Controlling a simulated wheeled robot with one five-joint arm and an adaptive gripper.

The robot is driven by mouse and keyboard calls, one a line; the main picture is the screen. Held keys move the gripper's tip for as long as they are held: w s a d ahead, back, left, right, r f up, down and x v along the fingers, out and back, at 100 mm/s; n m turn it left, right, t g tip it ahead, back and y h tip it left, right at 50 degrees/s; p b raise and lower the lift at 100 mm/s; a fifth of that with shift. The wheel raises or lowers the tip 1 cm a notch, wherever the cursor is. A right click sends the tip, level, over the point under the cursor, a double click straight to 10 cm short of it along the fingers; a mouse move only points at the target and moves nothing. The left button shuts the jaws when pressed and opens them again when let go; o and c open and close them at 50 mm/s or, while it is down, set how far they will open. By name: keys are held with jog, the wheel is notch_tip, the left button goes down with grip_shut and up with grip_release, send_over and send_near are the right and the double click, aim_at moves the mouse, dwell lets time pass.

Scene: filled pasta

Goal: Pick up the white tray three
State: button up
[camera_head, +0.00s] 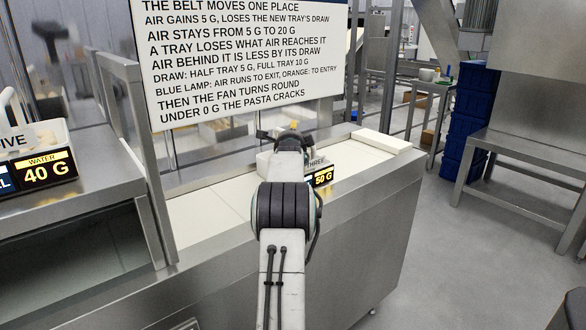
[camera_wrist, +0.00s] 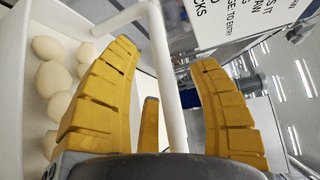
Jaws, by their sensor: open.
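My gripper (camera_wrist: 164,56) is open, one yellow finger on each side of the handle, with gaps visible. In the head view my gripper (camera_head: 288,141) is over the tray.
Tray five (camera_head: 52,134) stands at the left behind a 40 G water label. A metal frame post (camera_head: 150,165) rises left of the belt surface (camera_head: 205,208). A white slab (camera_head: 381,142) lies at the right end. A sign (camera_head: 240,60) hangs behind.

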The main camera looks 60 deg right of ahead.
jog(key=shift+c, duration=0.5)
jog(key=shift+f, duration=0.1)
grip_shut()
jog(key=shift+r, duration=0.2)
